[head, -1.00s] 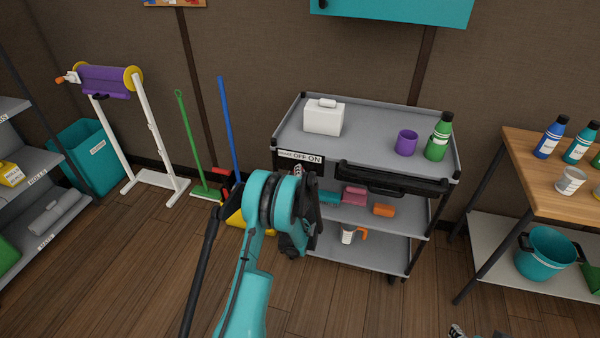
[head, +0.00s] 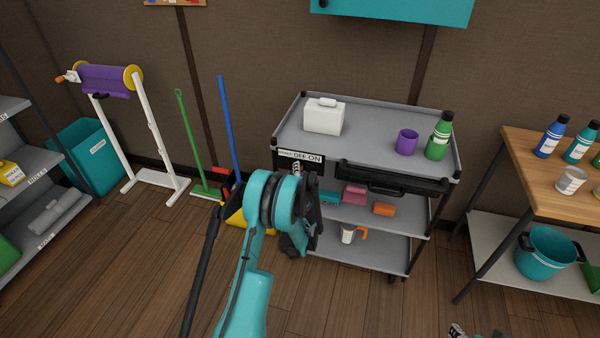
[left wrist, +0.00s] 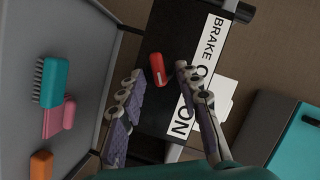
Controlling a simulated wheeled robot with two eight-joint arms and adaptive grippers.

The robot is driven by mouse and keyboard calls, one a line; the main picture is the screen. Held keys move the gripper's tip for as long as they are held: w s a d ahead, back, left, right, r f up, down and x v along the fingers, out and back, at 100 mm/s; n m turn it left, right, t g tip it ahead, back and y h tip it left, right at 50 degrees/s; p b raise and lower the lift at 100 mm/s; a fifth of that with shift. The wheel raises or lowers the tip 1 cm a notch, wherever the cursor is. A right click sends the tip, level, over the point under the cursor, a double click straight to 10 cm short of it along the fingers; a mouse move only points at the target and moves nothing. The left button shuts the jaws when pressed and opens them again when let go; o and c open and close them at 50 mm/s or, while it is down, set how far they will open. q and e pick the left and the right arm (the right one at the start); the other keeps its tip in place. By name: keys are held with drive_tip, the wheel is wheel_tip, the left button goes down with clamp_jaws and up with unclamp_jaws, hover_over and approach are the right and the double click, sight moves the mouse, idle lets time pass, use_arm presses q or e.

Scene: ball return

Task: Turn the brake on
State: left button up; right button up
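The brake label (head: 308,157) reads BRAKE OFF ON on the left front of the grey cart (head: 385,115). It also shows in the left wrist view (left wrist: 215,42), where a finger partly covers the word OFF. A small red lever (left wrist: 157,70) stands out from the black panel beside the label, nearer OFF than ON. My left gripper (head: 297,176) is in front of the panel. In the left wrist view its two fingers (left wrist: 158,84) are apart, with the red lever between the tips; I see no contact. A small part at the bottom edge may be my right gripper (head: 458,331).
The cart's top holds a white box (head: 323,118), a purple cup (head: 406,142) and a green bottle (head: 439,138). Its shelf holds a pink brush (head: 355,196) and an orange block (head: 383,209). A wooden table (head: 550,165) stands right. Brooms lean left.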

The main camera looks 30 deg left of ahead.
use_arm(q)
drive_tip(key=v, duration=0.7)
drive_tip(key=shift+s, duration=0.15)
drive_tip(key=shift+d, duration=0.15)
drive_tip(key=s+d+r+n+g+h, duration=0.35)
drive_tip(key=s+d+r, duration=0.45)
drive_tip(key=s+r, duration=0.4)
drive_tip(key=s+d+n+g+h, duration=0.1)
drive_tip(key=s+d+h, duration=0.1)
drive_tip(key=s+d, duration=0.5)
drive_tip(key=s+d+n+g+h, duration=0.1)
drive_tip(key=s+d+h, duration=0.2)
drive_tip(key=s+d, duration=0.4)
drive_tip(key=s, duration=0.6)
drive_tip(key=shift+s+g, duration=0.3)
drive_tip(key=shift+g, duration=0.05)
drive_tip(key=shift+f, duration=0.15)
idle(1.5)
